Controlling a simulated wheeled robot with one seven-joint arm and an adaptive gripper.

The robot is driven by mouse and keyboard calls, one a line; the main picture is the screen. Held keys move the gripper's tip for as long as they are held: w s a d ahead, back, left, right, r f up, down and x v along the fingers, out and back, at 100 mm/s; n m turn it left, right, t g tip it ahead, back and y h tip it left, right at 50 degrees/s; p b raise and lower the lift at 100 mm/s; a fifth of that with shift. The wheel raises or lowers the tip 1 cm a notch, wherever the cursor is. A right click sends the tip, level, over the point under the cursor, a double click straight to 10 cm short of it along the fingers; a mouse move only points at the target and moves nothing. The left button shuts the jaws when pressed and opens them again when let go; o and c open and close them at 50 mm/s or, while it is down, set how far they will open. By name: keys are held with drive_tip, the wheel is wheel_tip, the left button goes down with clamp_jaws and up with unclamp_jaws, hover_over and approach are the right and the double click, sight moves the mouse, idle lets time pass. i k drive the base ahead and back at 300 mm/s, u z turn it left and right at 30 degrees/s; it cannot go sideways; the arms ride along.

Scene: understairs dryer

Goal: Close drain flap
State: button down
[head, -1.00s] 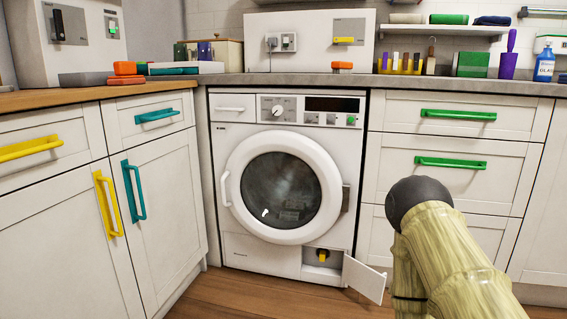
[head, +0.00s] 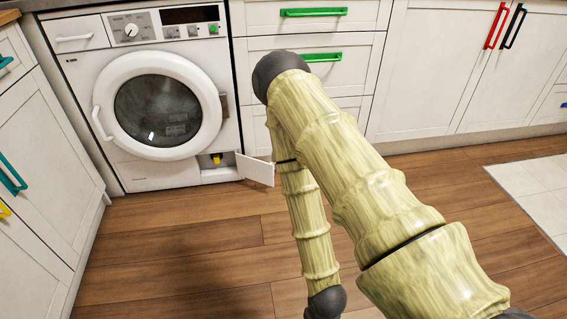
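The drain flap (head: 256,168) is a small white panel at the lower right of the white dryer (head: 136,100). It stands open, swung out to the right above the floor. Behind it the recess (head: 218,173) shows a yellow knob (head: 216,158). My bamboo-textured arm fills the middle and right of the head view, with a link just to the right of the flap in the picture. Whether the arm touches the flap I cannot tell. My gripper is outside the view.
White drawers with green handles (head: 313,12) stand right of the dryer, partly behind my arm. A white cabinet with a teal handle (head: 10,176) stands at the left. The wooden floor (head: 180,245) in front of the dryer is clear. A pale mat (head: 535,190) lies at the right.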

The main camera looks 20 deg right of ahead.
sight(260, 171)
drive_tip(key=k, duration=0.95)
drive_tip(key=z, duration=0.9)
drive_tip(key=i, duration=1.25)
drive_tip(key=u, duration=1.45)
